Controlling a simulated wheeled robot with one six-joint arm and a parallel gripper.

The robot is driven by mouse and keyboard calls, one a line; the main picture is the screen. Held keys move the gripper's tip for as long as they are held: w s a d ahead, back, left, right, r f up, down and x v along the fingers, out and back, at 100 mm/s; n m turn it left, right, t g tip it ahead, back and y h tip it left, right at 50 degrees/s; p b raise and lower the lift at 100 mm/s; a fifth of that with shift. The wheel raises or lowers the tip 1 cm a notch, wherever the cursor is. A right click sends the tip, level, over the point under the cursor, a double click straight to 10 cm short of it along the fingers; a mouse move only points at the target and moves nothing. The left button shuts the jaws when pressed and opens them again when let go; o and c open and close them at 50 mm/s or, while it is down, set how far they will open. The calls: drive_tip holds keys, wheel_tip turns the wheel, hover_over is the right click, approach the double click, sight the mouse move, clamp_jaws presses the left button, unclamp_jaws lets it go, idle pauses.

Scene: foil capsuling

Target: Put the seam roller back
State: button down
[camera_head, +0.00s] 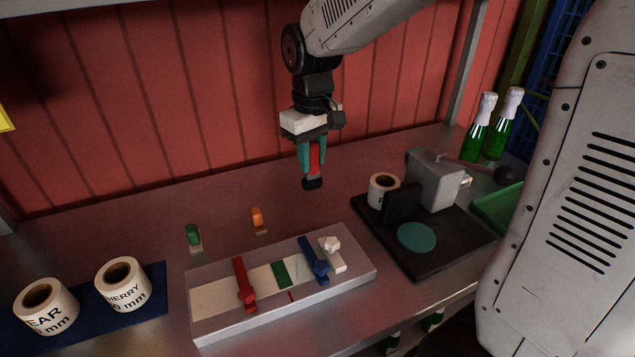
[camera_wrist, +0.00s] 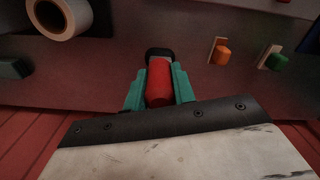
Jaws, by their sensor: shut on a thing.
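My gripper (camera_head: 313,168) has teal fingers and is shut on the seam roller (camera_head: 315,157), which has a red handle and a black end. The roller hangs black end down in the air above the back middle of the bench, clear of the surface. In the wrist view my gripper (camera_wrist: 160,93) holds the red handle (camera_wrist: 159,84) between both fingers, with the black end sticking out beyond them. The part of the handle between the fingers is partly hidden. I cannot tell which spot is the roller's own place.
A pale fixture (camera_head: 213,327) with red (camera_head: 244,285) and blue (camera_head: 314,258) clamps lies in front. Orange (camera_head: 257,218) and green (camera_head: 193,235) pieces stand behind it. A black-based machine (camera_head: 445,262) and green bottles (camera_head: 475,140) are right. Label rolls (camera_head: 123,287) lie left. The back-left bench is clear.

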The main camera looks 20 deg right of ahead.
sight(317, 176)
drive_tip(key=shift+d+f, duration=0.6)
drive_tip(key=shift+f, duration=2.9)
drive_tip(key=shift+f, duration=0.15)
drive_tip(key=c, duration=1.2)
unclamp_jaws()
drive_tip(key=shift+o, duration=0.2)
